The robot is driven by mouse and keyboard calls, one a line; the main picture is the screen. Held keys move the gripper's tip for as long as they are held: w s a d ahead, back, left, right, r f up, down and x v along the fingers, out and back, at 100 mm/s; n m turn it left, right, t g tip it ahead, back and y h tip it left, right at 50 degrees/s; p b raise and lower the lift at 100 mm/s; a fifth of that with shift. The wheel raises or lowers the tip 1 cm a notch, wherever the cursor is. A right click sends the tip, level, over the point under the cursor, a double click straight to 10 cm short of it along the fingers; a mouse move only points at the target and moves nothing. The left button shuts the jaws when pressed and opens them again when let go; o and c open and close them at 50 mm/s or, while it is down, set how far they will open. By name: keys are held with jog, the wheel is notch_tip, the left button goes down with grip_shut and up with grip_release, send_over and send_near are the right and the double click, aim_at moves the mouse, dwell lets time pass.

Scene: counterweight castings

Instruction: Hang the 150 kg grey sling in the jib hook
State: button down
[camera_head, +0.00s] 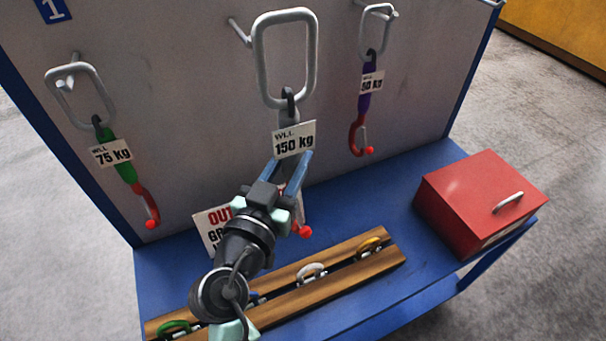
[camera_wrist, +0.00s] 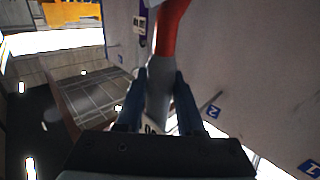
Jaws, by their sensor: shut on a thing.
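The grey sling has a large steel link (camera_head: 312,60) at its top and a white "WLL 150 kg" tag (camera_head: 294,139). Its red hook with a red ball (camera_head: 303,231) shows below, partly behind my gripper. My gripper (camera_head: 292,168) is shut on the grey strap just below the tag. In the wrist view the grey strap (camera_wrist: 159,95) lies between the blue fingers (camera_wrist: 156,100), with the red hook part (camera_wrist: 172,30) beyond. A wall peg (camera_head: 238,32) shows beside the link's left bar; the link appears off it. The jib hook is not visible.
A green 75 kg sling (camera_head: 122,160) and a purple sling (camera_head: 367,100) hang on the grey panel (camera_head: 190,100). On the blue bench (camera_head: 400,185) are a wooden rack (camera_head: 345,262) with shackles and a red box (camera_head: 480,195). A sign reading "OUT" (camera_head: 210,222) is partly hidden behind my arm.

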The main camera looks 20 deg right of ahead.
jog(key=shift+r, duration=0.45)
jog(key=shift+s+r+p, duration=0.1)
jog(key=shift+r+p, duration=0.35)
jog(key=shift+p, duration=0.45)
jog(key=shift+s+r+p, duration=0.2)
jog(key=shift+s+p, duration=0.05)
jog(key=shift+p, duration=0.1)
jog(key=s+b, duration=0.1)
jog(key=s, duration=1.4)
jog(key=shift+d, duration=0.25)
jog(key=shift+s, duration=0.1)
dwell(0.6)
